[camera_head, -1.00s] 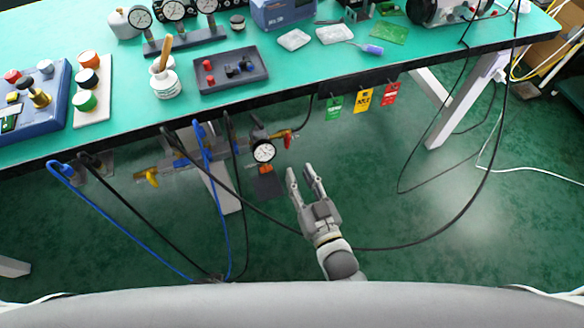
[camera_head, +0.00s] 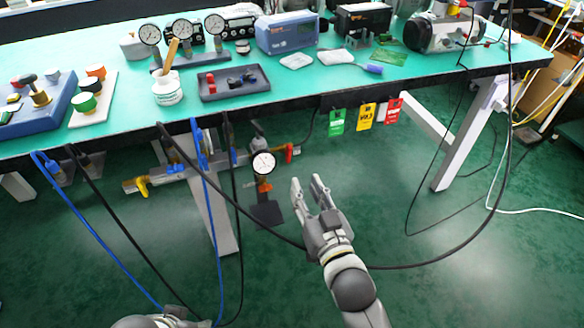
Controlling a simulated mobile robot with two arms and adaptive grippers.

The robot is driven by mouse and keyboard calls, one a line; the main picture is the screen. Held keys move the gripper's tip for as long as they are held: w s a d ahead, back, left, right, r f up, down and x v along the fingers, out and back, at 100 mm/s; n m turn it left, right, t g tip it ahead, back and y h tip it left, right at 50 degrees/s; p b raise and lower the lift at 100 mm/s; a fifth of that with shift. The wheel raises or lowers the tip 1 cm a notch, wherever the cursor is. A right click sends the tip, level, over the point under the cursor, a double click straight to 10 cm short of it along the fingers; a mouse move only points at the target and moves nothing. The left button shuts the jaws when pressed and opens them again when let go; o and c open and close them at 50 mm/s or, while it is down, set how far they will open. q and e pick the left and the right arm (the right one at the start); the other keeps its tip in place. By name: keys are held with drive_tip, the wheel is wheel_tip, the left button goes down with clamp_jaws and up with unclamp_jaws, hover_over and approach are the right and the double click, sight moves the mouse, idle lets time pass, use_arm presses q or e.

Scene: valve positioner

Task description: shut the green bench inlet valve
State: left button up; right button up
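A pipe run (camera_head: 172,177) hangs under the front edge of the bench. It has a yellow handle (camera_head: 143,188) at its left end and a red handle (camera_head: 291,152) at its right end. A round white-faced gauge (camera_head: 263,163) sits near the red handle. I cannot make out a green valve handle on the pipe; hoses cover parts of it. My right gripper (camera_head: 308,181) is open and empty, its two fingers apart. In the picture it is below and right of the gauge, touching nothing visible. A grey rounded part of mine shows at the bottom left, without visible fingers.
Blue and black hoses (camera_head: 223,240) hang in front of the pipe, and a black cable loops past my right gripper. Green, yellow and red tags (camera_head: 366,117) hang from the bench edge. The bench (camera_head: 330,82) carries gauges, trays and boxes. Floor right of the gripper is mostly clear.

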sight(290, 155)
drive_tip(key=b+x, duration=0.2)
drive_tip(key=x, duration=0.7)
drive_tip(key=shift+w+f, duration=0.1)
drive_tip(key=shift+w, duration=0.2)
use_arm(q)
drive_tip(key=w+d+r+t+h, duration=0.1)
drive_tip(key=w+t, duration=0.3)
drive_tip(key=w, duration=0.4)
drive_tip(key=shift+d+r, duration=0.5)
drive_tip(key=shift+d, duration=0.25)
use_arm(e)
drive_tip(key=shift+w+a, duration=0.25)
drive_tip(key=shift+w, duration=0.2)
use_arm(q)
drive_tip(key=shift+w, duration=0.1)
use_arm(e)
drive_tip(key=shift+c, duration=0.3)
clamp_jaws()
